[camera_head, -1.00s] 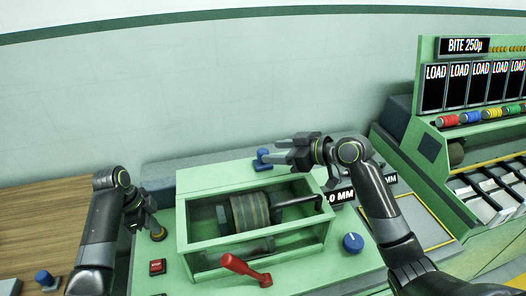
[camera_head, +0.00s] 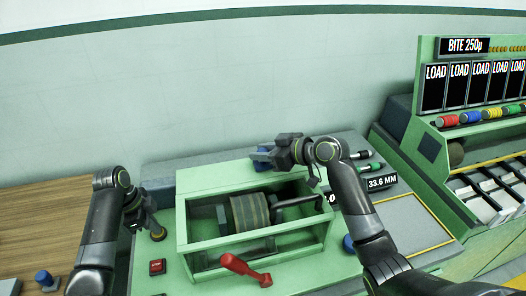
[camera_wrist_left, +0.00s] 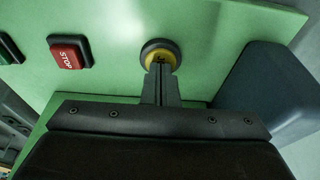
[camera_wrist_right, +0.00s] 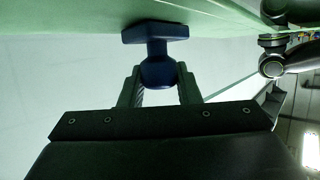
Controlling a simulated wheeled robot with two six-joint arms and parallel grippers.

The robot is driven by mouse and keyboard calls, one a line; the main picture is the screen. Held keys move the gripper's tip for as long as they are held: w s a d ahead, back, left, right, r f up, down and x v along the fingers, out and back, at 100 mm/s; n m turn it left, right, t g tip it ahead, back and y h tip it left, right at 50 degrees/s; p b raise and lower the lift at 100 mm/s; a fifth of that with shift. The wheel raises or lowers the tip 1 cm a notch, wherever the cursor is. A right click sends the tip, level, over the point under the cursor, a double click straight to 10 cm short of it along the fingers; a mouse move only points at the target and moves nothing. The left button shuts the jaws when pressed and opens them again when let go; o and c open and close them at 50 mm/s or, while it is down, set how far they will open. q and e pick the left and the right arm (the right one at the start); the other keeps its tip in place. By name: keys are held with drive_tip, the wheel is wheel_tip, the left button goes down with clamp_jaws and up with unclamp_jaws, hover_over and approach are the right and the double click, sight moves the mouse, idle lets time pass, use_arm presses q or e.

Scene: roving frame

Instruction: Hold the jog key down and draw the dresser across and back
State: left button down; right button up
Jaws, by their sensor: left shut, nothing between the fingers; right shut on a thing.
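The jog key is a yellow-ringed button (camera_wrist_left: 160,54) in a dark collar on the green panel. My left gripper (camera_wrist_left: 161,70) is shut and empty, its fingertips against the button's face; how far it is pressed I cannot tell. The dresser's blue knob (camera_head: 261,155) stands at the back edge of the green machine housing. My right gripper (camera_head: 273,155) is shut on it, and the right wrist view shows the knob (camera_wrist_right: 158,72) between the two fingers. The dresser's lower parts are hidden in the head view.
A striped roller (camera_head: 249,213) sits inside the open green housing (camera_head: 190,252). A red lever (camera_head: 245,270) is at its front. A red STOP button (camera_head: 157,267) is left of it. A display (camera_head: 382,182) reads 33.6 MM.

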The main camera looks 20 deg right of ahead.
clamp_jaws()
drive_tip(key=d, duration=0.8)
drive_tip(key=shift+a, duration=0.1)
drive_tip(key=o, duration=0.9)
unclamp_jaws()
drive_tip(key=v, duration=1.2)
